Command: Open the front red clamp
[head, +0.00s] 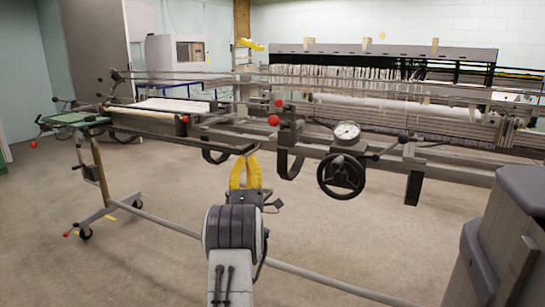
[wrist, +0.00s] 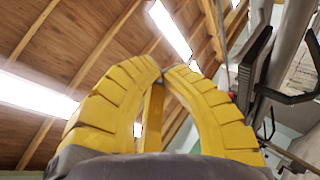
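Two red ball knobs show near the middle of the loom in the head view. The lower, nearer knob (head: 273,120) and the upper knob (head: 278,103) sit by a dark upright bracket. I cannot tell from here whether the clamp is open or shut. My gripper (head: 246,157) points up, below and to the left of both knobs, apart from them. In the wrist view, the yellow fingers of my gripper (wrist: 164,71) curve together and their tips meet. I see nothing held between them.
The loom's long front rail (head: 235,147) passes close to my fingertips, with dark curved hooks below it. A black handwheel (head: 341,175) and a round dial (head: 347,131) stand to the right. A wheeled stand (head: 100,185) is at left. The floor (head: 160,265) is open nearby.

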